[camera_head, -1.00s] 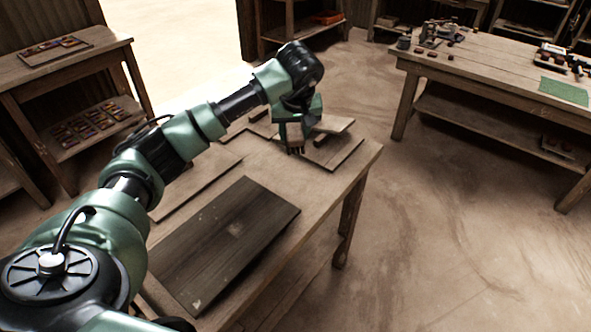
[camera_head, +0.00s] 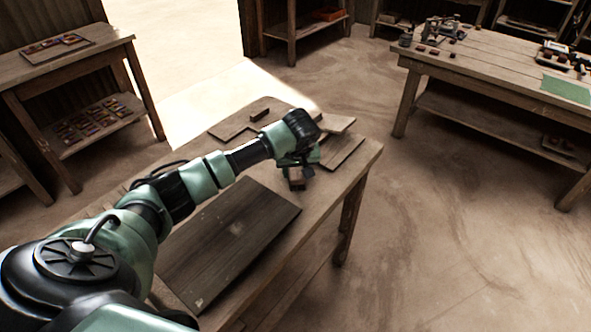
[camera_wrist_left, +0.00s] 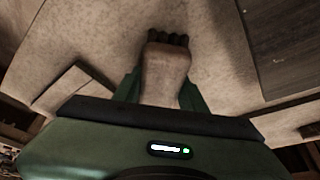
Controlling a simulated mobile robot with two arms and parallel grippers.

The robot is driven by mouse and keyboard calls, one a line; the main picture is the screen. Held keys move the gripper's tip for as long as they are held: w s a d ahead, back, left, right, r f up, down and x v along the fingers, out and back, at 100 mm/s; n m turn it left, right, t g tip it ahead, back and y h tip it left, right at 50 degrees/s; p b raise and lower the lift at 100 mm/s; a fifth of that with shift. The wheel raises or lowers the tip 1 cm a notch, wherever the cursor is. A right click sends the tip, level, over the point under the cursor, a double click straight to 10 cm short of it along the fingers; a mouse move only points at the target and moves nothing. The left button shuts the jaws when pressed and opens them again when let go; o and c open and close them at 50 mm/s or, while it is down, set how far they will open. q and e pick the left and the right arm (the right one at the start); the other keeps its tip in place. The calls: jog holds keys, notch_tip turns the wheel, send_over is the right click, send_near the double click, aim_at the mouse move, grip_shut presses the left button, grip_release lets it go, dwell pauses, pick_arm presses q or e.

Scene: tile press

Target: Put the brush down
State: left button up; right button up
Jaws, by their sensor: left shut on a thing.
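The brush (camera_head: 296,180) has a pale wooden body and is in my left gripper (camera_head: 297,170), over the near workbench (camera_head: 326,208). The gripper is between the dark board and the wooden boards at the bench's far end. In the left wrist view the brush (camera_wrist_left: 165,76) sits between the two green fingers, its dark bristles pointing away from the gripper. I cannot tell whether the bristles touch the bench top. My right gripper is not in view.
A dark board (camera_head: 230,240) lies on the near bench, left of the brush. Lighter boards (camera_head: 342,150) lie at its far end. A long table with tools (camera_head: 480,62) stands at right, a shelf table with tiles (camera_head: 70,75) at left. Open floor lies between the tables.

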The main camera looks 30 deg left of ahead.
pick_arm(q)
jog(key=shift+f, duration=0.1)
jog(key=shift+f+b, duration=0.15)
jog(key=shift+b, duration=0.15)
jog(key=o, duration=1.2)
jog(key=shift+s+d, duration=0.1)
jog(key=shift+f, duration=0.1)
jog(key=shift+s+f, duration=0.1)
jog(key=shift+r+p, duration=0.3)
jog(key=shift+s+r, duration=0.1)
jog(key=shift+r, duration=0.2)
jog(key=b+v, duration=0.1)
jog(key=v, duration=1)
jog(key=shift+r+b, duration=0.35)
